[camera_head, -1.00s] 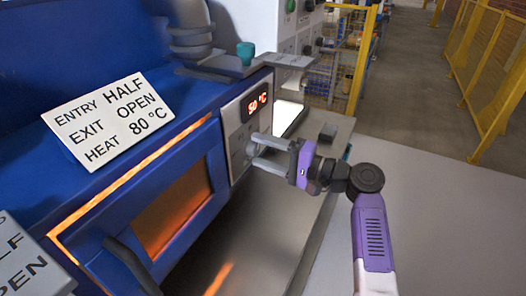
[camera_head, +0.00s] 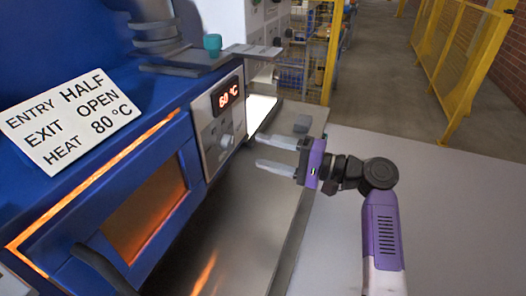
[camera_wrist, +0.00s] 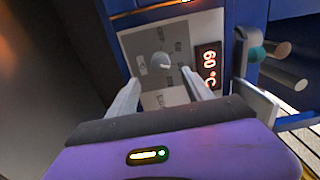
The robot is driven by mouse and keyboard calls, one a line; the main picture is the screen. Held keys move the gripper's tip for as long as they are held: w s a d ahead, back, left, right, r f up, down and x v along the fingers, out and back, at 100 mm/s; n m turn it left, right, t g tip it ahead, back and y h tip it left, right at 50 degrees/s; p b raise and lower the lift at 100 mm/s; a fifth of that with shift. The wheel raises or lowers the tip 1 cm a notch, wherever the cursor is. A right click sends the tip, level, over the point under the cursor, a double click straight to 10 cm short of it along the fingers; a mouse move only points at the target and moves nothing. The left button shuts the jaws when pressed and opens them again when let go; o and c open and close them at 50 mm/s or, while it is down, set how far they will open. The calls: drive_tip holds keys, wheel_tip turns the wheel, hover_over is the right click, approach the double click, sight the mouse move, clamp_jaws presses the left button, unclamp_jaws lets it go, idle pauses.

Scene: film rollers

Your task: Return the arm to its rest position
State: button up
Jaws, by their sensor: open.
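My gripper (camera_head: 260,150) is open and empty, with its two pale fingers pointing at the control panel (camera_head: 209,164) of the blue machine. A gap shows between the fingertips and the panel's round knob (camera_head: 227,141). In the wrist view the knob (camera_wrist: 161,62) lies just beyond the space between my fingertips (camera_wrist: 161,76). The red display (camera_head: 229,94) above the knob reads 60 °C, also in the wrist view (camera_wrist: 209,66). My purple arm reaches in from the lower right.
A white sign (camera_head: 68,119) on the machine reads ENTRY HALF, EXIT OPEN, HEAT 80 °C. A teal-topped part (camera_head: 212,44) stands on the machine above the panel. A metal surface (camera_head: 250,215) lies below my gripper. Yellow fencing (camera_head: 455,65) stands at the back right; grey floor there is open.

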drive_tip(key=w+d+f+m+t+h, duration=0.2)
drive_tip(key=w+d+t+h, duration=0.3)
drive_tip(key=d+t+h, duration=0.15)
drive_tip(key=s+d+f+t+h, duration=0.4)
drive_tip(key=s+d+f+h, duration=0.4)
drive_tip(key=s+d+f, duration=0.3)
drive_tip(key=s+d+n+g+h, duration=0.1)
drive_tip(key=s+n, duration=0.2)
drive_tip(key=s, duration=1.8)
drive_tip(key=s+d+r+n+g+h, duration=0.1)
drive_tip(key=s+n, duration=0.1)
drive_tip(key=s, duration=1.9)
drive_tip(key=shift+d+r+n, duration=0.15)
drive_tip(key=shift+n, duration=0.25)
